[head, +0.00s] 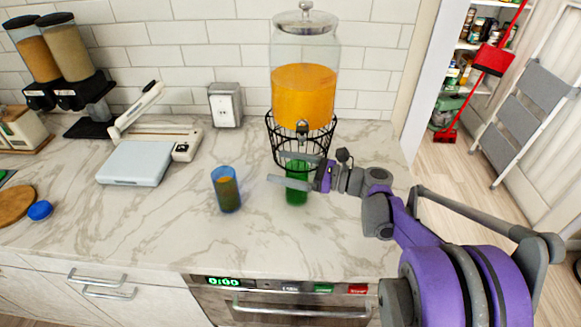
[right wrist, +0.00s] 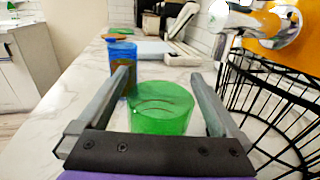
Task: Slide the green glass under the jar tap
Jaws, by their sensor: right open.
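The green glass (head: 297,190) stands upright on the marble counter, just in front of the black wire stand of the jar. In the right wrist view the green glass (right wrist: 163,110) is between the two open fingers, with a gap to the right finger. The jar (head: 303,90) holds orange liquid, and its tap (head: 301,126) is at the lower front, above and slightly behind the glass. The tap (right wrist: 250,22) also shows at upper right in the wrist view. My right gripper (head: 278,167) is open around the glass, reaching from the right. My left gripper is out of view.
A blue glass (head: 227,190) with orange-brown contents stands left of the green glass. The wire stand (head: 281,150) is close behind the gripper. A white slicer (head: 135,162) and a blue cap (head: 40,211) lie farther left. The front counter is clear.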

